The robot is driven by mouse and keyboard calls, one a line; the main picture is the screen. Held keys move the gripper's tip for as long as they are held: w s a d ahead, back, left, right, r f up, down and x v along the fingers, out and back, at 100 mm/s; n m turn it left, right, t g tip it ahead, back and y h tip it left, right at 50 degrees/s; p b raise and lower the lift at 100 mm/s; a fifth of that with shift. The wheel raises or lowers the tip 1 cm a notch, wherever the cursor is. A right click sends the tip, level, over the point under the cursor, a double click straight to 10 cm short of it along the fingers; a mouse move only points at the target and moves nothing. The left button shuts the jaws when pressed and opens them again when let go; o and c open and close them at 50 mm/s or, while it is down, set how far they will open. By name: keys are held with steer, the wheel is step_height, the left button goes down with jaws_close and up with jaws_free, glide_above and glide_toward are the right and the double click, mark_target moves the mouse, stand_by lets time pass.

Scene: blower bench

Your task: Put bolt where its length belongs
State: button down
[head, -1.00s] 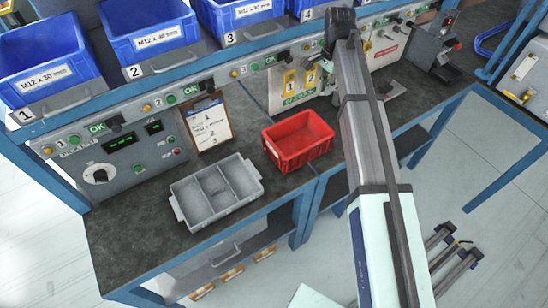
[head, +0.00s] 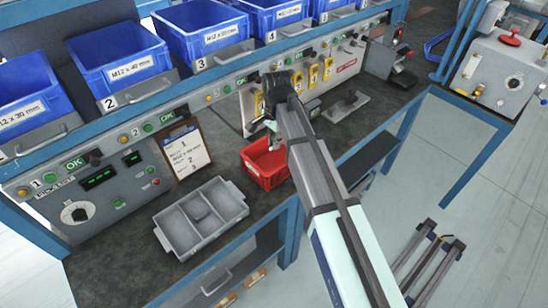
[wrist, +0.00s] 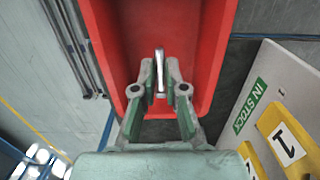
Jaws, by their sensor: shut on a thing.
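A silver bolt (wrist: 160,66) shows in the wrist view between the fingertips of my gripper (wrist: 160,88), which is shut on it. The red bin (wrist: 106,38) lies beneath the bolt; its exact height above the bin floor I cannot tell. In the head view my gripper (head: 272,127) is at the red bin (head: 262,175), partly covered by my arm; the bolt is too small to make out there. Blue bins stand on the shelf: one marked M12 x 30 mm (head: 30,90), one marked M12 x 40 mm (head: 125,50) and a third, numbered 3 (head: 205,20).
A grey divided tray (head: 192,242) sits on the bench left of the red bin. A clipboard (head: 185,152) leans behind it. A control panel (head: 105,190) stands at the left. In the wrist view an IN STOCK board (wrist: 260,100) is close on the right.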

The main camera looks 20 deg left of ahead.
mark_target(274, 165)
steer(key=shift+f+p, duration=0.5)
steer(key=shift+f, duration=3.85)
steer(key=shift+f, duration=0.1)
steer(key=c, duration=1.2)
jaws_free()
steer(key=shift+f, duration=0.1)
steer(key=r+b, duration=0.2)
steer(key=r, duration=1)
steer(key=shift+w+r, duration=0.2)
